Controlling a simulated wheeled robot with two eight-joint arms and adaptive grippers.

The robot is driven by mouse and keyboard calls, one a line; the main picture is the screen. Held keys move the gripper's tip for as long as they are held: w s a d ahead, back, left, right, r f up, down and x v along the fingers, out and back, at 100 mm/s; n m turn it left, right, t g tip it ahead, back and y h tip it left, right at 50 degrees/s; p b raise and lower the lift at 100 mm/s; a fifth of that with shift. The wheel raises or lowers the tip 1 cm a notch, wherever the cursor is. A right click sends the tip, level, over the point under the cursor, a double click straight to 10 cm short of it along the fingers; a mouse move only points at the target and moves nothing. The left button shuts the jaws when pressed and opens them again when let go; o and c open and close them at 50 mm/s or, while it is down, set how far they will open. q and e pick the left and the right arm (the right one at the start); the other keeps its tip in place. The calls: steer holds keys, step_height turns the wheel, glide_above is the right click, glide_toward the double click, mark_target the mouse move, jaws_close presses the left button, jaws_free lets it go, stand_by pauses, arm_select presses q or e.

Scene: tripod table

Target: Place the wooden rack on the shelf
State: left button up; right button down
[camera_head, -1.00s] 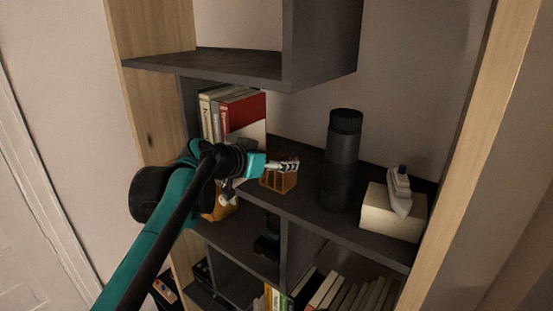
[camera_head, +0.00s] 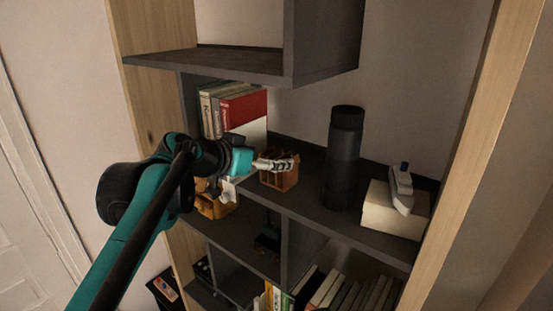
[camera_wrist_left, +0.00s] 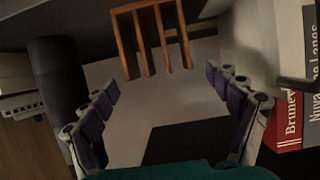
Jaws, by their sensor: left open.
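The wooden rack (camera_head: 279,179), small, brown and slatted, stands on the dark middle shelf (camera_head: 316,205), near its front edge and in front of the books. In the left wrist view the rack (camera_wrist_left: 152,40) shows its slats at the top, beyond the fingertips. My left gripper (camera_head: 284,163) is at the rack's upper left in the head view and partly covers it. In the left wrist view its fingers (camera_wrist_left: 162,78) are spread wide with nothing between them; the rack looks apart from them. My right gripper is not in view.
A tall black cylinder (camera_head: 343,160) stands right of the rack. Further right is a cream box (camera_head: 392,211) with a grey and white object (camera_head: 401,188) on top. Books (camera_head: 243,110) stand behind left. An upper shelf (camera_head: 230,64) overhangs. An orange-brown object (camera_head: 213,207) sits lower.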

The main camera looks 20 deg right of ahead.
arm_select(q)
steer(key=v, duration=0.7)
steer(key=shift+s+a+r+b, duration=0.15)
steer(key=shift+s+a+b, duration=0.1)
steer(key=shift+a+b, duration=0.05)
steer(key=s+a+f+n+y, duration=0.3)
steer(key=s+a+f, duration=0.3)
steer(key=a+f, duration=0.3)
steer(key=s+a+f+n+g+y, duration=0.1)
steer(key=s+a+f+n+y, duration=0.3)
steer(key=f, duration=1.1)
steer(key=s+a+f+n+y, duration=0.3)
steer(key=s+a+f, duration=0.6)
steer(key=a+f, duration=0.3)
steer(key=shift+a+f+y, duration=0.25)
steer(key=shift+a+y, duration=0.15)
steer(key=shift+a, duration=0.4)
step_height(320, 180, down, 30)
steer(key=b, duration=2.9)
steer(key=shift+b, duration=0.4)
steer(key=shift+r, duration=0.1)
